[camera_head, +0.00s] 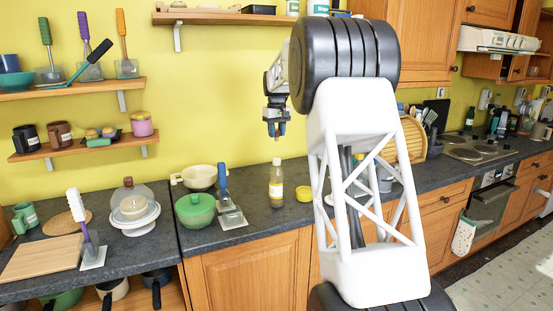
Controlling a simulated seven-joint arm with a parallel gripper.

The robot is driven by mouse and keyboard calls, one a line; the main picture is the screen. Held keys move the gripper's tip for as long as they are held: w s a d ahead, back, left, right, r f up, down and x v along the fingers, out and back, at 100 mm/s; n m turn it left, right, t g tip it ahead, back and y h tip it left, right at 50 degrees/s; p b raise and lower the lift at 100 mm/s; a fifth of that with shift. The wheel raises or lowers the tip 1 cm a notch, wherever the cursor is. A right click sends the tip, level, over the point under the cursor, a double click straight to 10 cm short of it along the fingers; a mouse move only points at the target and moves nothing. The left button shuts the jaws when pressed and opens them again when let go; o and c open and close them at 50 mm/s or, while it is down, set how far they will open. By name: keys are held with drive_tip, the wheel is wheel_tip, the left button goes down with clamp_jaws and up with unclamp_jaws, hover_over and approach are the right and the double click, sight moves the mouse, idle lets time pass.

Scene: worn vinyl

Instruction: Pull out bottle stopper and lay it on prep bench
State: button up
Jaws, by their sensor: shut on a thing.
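A clear glass bottle (276,190) with yellowish contents and a pale label stands upright on the dark worktop, the prep bench (250,205). My gripper (277,130) hangs pointing down above the bottle, with a clear gap of yellow wall between them. It is shut on a small tan-brown piece between the fingertips, which looks like the bottle stopper. The fingers hide most of it. The bottle's neck is too small to show in detail.
Shelves (85,146) line the wall. Bare worktop lies before the bottle.

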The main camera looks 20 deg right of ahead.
drive_tip(key=shift+a, duration=0.15)
drive_tip(key=s+a+f, duration=0.4)
drive_tip(key=a+f, duration=0.4)
drive_tip(key=a, duration=0.5)
drive_tip(key=s+a+f, duration=0.3)
drive_tip(key=a+f, duration=0.5)
drive_tip(key=a, duration=0.5)
drive_tip(key=s+d+f+y, duration=0.1)
drive_tip(key=d+f+y, duration=0.1)
drive_tip(key=d+f, duration=0.1)
drive_tip(key=s+d+f+y, duration=0.1)
drive_tip(key=d+f+y, duration=0.2)
drive_tip(key=d, duration=0.2)
drive_tip(key=s+d+f+y, duration=0.2)
drive_tip(key=d+f, duration=0.1)
drive_tip(key=d, duration=0.2)
drive_tip(key=shift+d+f+g+y, duration=0.1)
drive_tip(key=shift+g+y, duration=0.2)
drive_tip(key=d+y, duration=0.1)
drive_tip(key=d, duration=0.1)
drive_tip(key=w+d+y, duration=0.1)
drive_tip(key=d+y, duration=0.1)
drive_tip(key=w+d+r+y, duration=0.1)
drive_tip(key=d, duration=0.1)
drive_tip(key=shift+w+d, duration=0.1)
drive_tip(key=shift+d, duration=0.15)
drive_tip(key=shift+w+d+r+m+y, duration=0.1)
drive_tip(key=shift+w+d+m+y, duration=0.15)
drive_tip(key=shift+d+m+y, duration=0.45)
